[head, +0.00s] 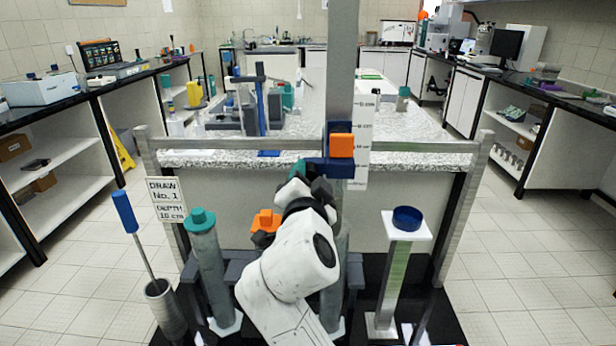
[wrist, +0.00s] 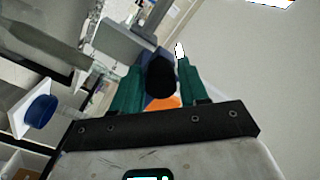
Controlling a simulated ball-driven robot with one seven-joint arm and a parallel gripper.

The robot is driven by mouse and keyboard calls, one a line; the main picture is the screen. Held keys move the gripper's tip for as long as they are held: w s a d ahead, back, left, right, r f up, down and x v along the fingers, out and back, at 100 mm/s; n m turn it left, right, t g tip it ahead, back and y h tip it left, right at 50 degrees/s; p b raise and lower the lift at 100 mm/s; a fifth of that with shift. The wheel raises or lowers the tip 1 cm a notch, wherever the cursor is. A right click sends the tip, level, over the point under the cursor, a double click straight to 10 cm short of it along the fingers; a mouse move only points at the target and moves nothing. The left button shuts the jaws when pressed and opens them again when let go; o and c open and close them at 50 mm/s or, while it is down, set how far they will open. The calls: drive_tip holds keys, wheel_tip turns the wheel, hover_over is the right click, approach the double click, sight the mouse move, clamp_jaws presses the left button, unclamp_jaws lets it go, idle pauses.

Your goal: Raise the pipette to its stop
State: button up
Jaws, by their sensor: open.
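A grey upright post (head: 342,60) carries a blue carriage (head: 328,168) with an orange block (head: 341,146), beside a white scale (head: 360,130). The carriage stands at the lower part of the scale. My gripper (head: 298,170) is at the left end of the carriage, partly hidden by my wrist. In the wrist view, its green fingers are open (wrist: 158,70), with a dark round knob (wrist: 160,82) between them. Orange (wrist: 168,102) and blue parts show behind the knob. I cannot tell whether the fingers touch it. I cannot make out the pipette; my arm covers the area below the carriage.
A grey cylinder with a teal cap (head: 203,250) stands left of my arm. A blue dish (head: 407,217) tops a white stand on the right. A metal canister (head: 163,300) holds a blue-handled rod at far left. A metal rail (head: 410,147) crosses behind.

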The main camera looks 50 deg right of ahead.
clamp_jaws()
idle(0.4)
